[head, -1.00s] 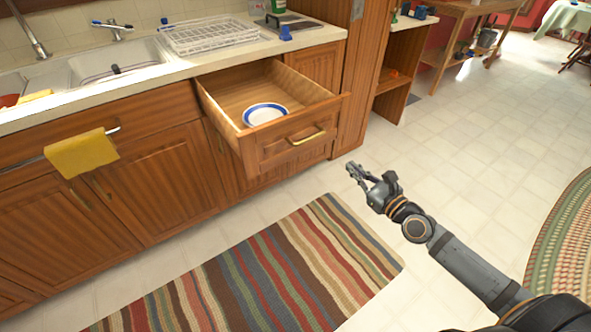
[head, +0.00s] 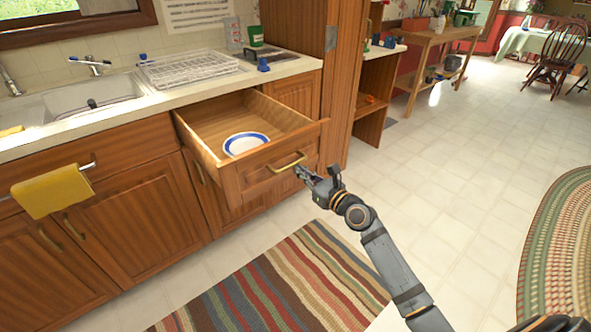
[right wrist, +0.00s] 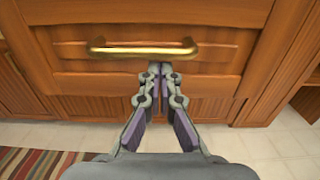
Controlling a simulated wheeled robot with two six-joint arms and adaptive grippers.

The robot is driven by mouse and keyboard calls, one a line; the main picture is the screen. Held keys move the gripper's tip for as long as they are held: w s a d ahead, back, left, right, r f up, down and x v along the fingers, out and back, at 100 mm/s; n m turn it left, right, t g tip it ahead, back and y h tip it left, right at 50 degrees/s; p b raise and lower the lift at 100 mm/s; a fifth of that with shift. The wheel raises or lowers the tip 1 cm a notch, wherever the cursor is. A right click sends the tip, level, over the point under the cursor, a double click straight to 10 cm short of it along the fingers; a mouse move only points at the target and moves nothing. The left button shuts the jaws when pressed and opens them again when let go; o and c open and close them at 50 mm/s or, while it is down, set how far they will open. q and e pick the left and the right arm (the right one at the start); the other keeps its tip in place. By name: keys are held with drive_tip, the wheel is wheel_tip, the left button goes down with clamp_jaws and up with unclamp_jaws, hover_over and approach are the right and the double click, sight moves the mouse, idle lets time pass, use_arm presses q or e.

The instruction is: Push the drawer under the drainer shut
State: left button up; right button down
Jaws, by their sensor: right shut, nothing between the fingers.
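The wooden drawer (head: 232,186) under the drainer (head: 190,68) is pulled well out of the cabinet. A white plate with a blue rim (head: 246,144) lies inside it. Its brass handle (head: 287,163) is on the drawer front and also spans the upper part of the right wrist view (right wrist: 143,50). My right gripper (head: 303,172) is shut and empty, with its tips close to the drawer front by the right end of the handle. In the right wrist view its fingertips (right wrist: 160,68) are together just below the handle. Whether they touch the wood cannot be told. My left gripper is not in view.
A striped rug (head: 290,275) lies on the floor before the cabinets. A yellow towel (head: 52,190) hangs at the left. A wooden side table (head: 440,35) stands farther back; open tiled floor lies to the right.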

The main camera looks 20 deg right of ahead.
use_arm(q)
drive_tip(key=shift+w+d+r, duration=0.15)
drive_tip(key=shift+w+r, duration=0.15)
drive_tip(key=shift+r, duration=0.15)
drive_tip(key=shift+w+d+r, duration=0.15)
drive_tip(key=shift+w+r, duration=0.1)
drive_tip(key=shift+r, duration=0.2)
use_arm(e)
drive_tip(key=shift+x, duration=1.4)
